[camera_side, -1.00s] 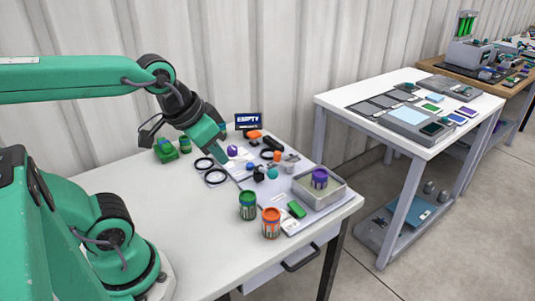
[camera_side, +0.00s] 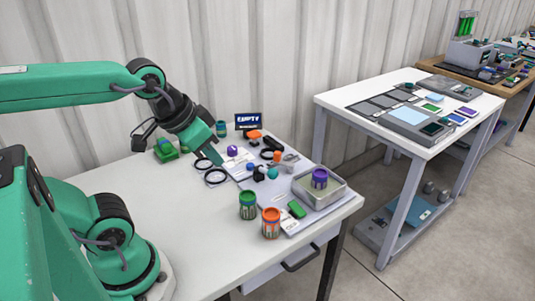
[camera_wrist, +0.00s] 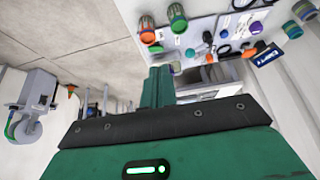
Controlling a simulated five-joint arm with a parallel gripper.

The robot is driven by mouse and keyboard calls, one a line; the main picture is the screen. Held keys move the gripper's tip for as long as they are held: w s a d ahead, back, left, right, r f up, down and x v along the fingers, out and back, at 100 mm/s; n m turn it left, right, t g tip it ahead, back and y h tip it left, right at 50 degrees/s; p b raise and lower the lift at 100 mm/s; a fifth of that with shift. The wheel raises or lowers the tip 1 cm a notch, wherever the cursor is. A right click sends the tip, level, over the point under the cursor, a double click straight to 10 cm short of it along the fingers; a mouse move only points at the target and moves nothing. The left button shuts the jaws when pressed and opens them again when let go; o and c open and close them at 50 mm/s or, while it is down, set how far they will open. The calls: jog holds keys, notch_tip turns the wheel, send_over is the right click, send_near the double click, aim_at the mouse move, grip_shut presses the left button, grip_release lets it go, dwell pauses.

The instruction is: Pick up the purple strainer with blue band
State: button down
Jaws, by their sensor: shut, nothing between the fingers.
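A purple can-shaped thing (camera_side: 319,178), which looks like the strainer, stands upright in a shallow grey tray (camera_side: 336,193) at the right of the table. Its blue band is too small to make out clearly.
A green can (camera_side: 247,206) and an orange can (camera_side: 271,223) stand in front of the tray. Black rings (camera_side: 216,177), a small purple piece (camera_side: 232,151) and an EMPTY sign (camera_side: 248,121) lie or stand farther back. The front left of the table is clear.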

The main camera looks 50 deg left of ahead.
dwell(0.3)
jog(key=c, duration=0.7)
grip_release()
jog(key=shift+c, duration=0.2)
jog(key=shift+w+r, duration=0.1)
jog(key=shift+w, duration=0.05)
